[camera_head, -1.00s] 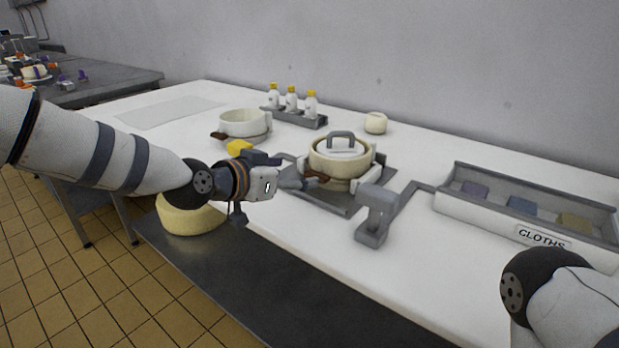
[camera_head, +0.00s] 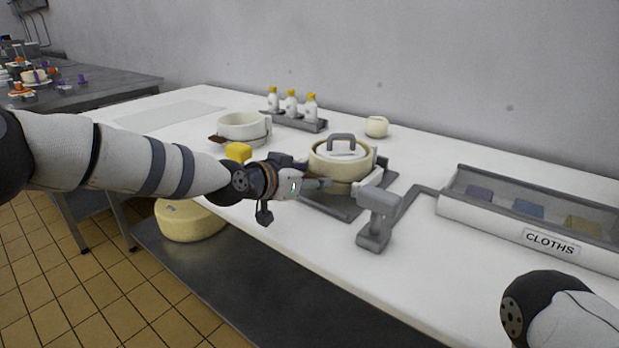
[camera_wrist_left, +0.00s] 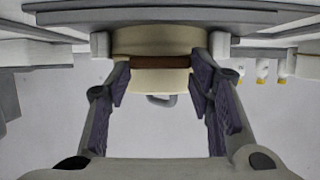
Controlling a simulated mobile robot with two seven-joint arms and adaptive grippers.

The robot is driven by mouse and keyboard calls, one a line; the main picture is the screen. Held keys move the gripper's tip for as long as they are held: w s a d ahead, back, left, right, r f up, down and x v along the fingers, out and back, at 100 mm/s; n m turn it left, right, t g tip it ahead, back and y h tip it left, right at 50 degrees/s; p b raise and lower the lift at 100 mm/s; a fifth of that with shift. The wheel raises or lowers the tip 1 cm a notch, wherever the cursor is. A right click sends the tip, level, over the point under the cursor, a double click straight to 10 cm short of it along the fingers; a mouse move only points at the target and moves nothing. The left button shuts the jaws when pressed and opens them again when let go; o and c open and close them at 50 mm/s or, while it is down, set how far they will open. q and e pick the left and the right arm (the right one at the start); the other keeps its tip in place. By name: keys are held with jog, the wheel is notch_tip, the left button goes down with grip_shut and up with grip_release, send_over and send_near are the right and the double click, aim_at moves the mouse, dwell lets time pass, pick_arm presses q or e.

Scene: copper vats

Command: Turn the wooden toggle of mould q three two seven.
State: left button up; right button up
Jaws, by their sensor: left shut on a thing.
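A round cream mould (camera_head: 336,171) stands on a grey tray in the middle of the table, with a grey-handled lid (camera_head: 341,147) on it. My left gripper (camera_head: 326,183) is at the mould's near left side, its fingers shut on the brown wooden toggle. In the left wrist view the toggle (camera_wrist_left: 158,62) is a level brown bar across the cream mould wall, between the fingertips (camera_wrist_left: 160,72). A second, open white mould (camera_head: 243,126) with a brown toggle (camera_head: 218,139) stands farther left. No mould label is readable.
The cloths box (camera_head: 520,228) is at right, a bottle rack (camera_head: 294,121) at back. A yellow block (camera_head: 238,152) lies behind my left arm; a cheese wheel (camera_head: 188,220) sits on the lower shelf.

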pick_arm(q)
jog(key=shift+s+d+r+m+y+p, duration=0.1)
jog(key=shift+d+r+m+y+p, duration=0.15)
jog(key=shift+m+p, duration=0.4)
jog(key=shift+r+m+t+y+p, duration=0.1)
jog(key=shift+m+t+y+p, duration=0.25)
jog(key=shift+m+p, duration=0.15)
jog(key=shift+s+d+f+m+t+y+p, duration=0.1)
jog(key=shift+s+f+m+t+y+p, duration=0.1)
jog(key=shift+m+t+y+p, duration=0.25)
jog(key=shift+f+m+t, duration=0.25)
jog(key=shift+m+t, duration=0.05)
jog(key=shift+m, duration=0.5)
pick_arm(e)
jog(key=shift+t, duration=0.8)
jog(key=shift+w+r, duration=1.95)
jog(key=shift+r, duration=0.15)
pick_arm(q)
jog(key=o, duration=1.2)
jog(key=shift+f, duration=0.1)
jog(key=shift+c, duration=0.2)
